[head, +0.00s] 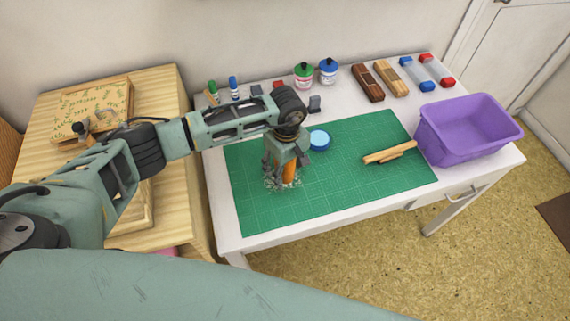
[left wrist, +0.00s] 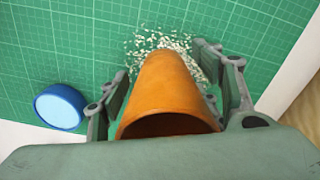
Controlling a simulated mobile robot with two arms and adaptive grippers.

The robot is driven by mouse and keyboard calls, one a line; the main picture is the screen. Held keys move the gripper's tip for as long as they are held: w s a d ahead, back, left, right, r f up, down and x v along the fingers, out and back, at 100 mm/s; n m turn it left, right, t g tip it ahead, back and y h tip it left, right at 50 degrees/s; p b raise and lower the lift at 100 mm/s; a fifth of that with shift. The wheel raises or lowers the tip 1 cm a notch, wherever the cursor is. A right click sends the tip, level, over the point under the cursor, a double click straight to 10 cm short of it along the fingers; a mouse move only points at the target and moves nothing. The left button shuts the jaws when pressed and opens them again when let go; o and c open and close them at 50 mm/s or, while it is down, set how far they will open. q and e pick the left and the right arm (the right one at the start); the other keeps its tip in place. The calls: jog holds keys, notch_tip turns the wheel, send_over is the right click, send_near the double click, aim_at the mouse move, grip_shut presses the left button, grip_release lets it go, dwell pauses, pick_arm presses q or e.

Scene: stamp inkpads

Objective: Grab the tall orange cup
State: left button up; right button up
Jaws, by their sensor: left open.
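The tall orange cup (head: 289,172) stands on the green cutting mat (head: 335,196), partly hidden by my left gripper in the head view. My left gripper (head: 281,176) points down over the cup with its fingers open. In the left wrist view the cup (left wrist: 165,95) lies between the two open fingers (left wrist: 168,92), its open rim toward the camera. A gap shows between the cup and the left finger; the right finger is very close to the cup, and I cannot tell whether it touches. My right gripper is not in view.
Pale crumbs (left wrist: 150,42) lie on the mat around the cup's far end. A round blue item (head: 320,140) sits close to the gripper. Wooden sticks (head: 390,153) and a purple bin (head: 465,130) are to the right. Bottles, blocks and stamps line the table's back edge.

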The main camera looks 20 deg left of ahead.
pick_arm(q)
jog(key=shift+c, duration=0.4)
jog(key=c, duration=1.1)
jog(key=shift+o, duration=0.2)
jog(key=shift+r, duration=0.1)
